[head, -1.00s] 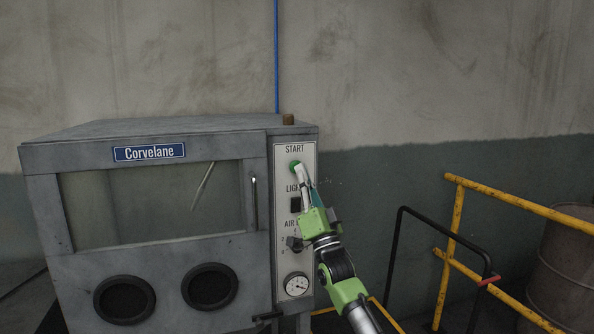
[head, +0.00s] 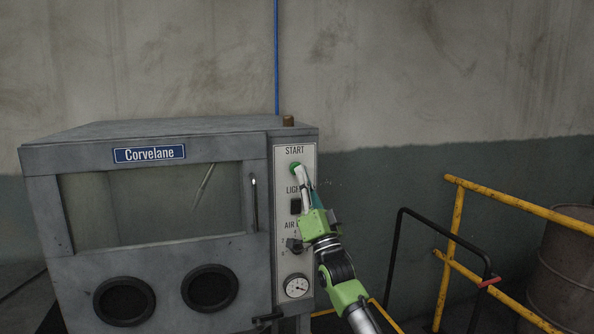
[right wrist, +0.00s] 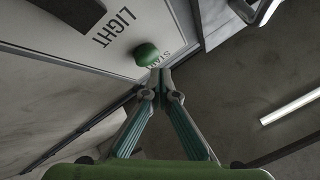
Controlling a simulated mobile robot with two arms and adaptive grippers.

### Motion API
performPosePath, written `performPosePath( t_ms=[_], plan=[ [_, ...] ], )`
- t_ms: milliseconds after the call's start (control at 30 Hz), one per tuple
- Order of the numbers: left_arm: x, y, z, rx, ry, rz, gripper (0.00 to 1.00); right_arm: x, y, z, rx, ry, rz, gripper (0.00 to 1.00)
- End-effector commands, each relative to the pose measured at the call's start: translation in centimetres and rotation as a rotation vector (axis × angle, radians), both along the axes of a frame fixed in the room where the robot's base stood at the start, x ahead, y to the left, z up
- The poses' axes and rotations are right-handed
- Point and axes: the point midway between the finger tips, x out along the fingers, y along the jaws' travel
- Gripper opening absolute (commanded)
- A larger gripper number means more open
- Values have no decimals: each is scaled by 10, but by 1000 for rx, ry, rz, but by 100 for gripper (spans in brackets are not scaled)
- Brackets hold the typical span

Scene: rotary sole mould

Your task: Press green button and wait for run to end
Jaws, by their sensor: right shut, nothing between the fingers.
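The green START button (head: 295,167) is at the top of the pale control panel (head: 283,226) on the grey cabinet (head: 160,258). My right gripper (head: 300,174) is shut and empty, with its fingertips at the button's lower edge in the head view. In the right wrist view the green button (right wrist: 147,54) shows as a raised dome just beyond the closed fingertips (right wrist: 158,72). I cannot tell whether the tips touch it or whether it is pressed in. My left gripper is not in view.
The panel also has a dark LIGHT switch (head: 296,206), an air knob (head: 294,245) and a gauge (head: 297,286). A cabinet door handle (head: 255,203) is left of the panel. Yellow rails (head: 520,208), a black rail (head: 396,255) and a rusty barrel (head: 570,265) stand to the right.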

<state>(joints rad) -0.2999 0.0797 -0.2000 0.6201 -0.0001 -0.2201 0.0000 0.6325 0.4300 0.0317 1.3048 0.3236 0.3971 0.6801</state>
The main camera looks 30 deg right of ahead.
Motion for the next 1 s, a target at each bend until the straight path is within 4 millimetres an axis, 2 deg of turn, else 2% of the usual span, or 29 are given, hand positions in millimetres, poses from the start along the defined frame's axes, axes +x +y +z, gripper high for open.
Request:
performPosePath(
  t_ms=[367,1000],
  plan=[
    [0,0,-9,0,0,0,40,7,-2,-1,0,-1,0,0],
    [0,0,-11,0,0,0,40,11,-3,0,0,0,0,0]
  ],
)
